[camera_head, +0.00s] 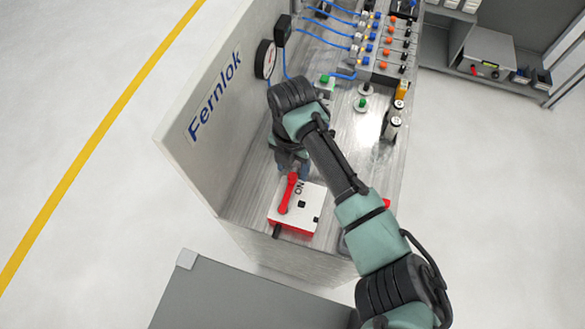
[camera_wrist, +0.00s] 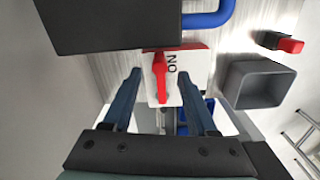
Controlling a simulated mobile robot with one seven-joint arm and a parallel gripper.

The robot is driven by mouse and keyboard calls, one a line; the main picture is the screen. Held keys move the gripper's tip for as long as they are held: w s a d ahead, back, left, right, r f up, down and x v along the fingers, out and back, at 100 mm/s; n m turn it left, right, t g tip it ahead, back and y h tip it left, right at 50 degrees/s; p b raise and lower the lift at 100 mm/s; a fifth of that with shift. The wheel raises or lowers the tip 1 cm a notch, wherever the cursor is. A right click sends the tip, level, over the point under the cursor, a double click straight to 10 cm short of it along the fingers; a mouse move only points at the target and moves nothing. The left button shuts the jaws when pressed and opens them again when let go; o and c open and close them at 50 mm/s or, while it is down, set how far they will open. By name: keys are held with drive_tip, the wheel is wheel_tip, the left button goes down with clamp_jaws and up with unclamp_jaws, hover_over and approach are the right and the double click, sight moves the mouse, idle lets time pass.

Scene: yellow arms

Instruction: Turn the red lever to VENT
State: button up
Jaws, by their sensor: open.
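The red lever (camera_head: 288,193) sits on a white-topped red box (camera_head: 306,213) at the near end of the grey bench. The lever lies beside the printed letters ON. No VENT marking can be read. My gripper (camera_head: 298,168) is over the far edge of the box, close to the lever's tip, and is partly hidden by my wrist. In the wrist view the blue fingers of my gripper (camera_wrist: 163,78) are spread, with the red lever (camera_wrist: 160,78) showing between them. I see no contact, and the depth gap cannot be told.
A white Fernlok panel (camera_head: 215,120) stands along the bench's left side. A gauge (camera_head: 265,59), green knobs (camera_head: 363,103), blue hoses and valves are farther back. In the wrist view a grey open bin (camera_wrist: 258,85) is right of the box, and a dark block (camera_wrist: 105,25) is at upper left.

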sight(292, 176)
drive_tip(key=shift+f, duration=1.65)
clamp_jaws()
drive_tip(key=shift+w+r, duration=0.1)
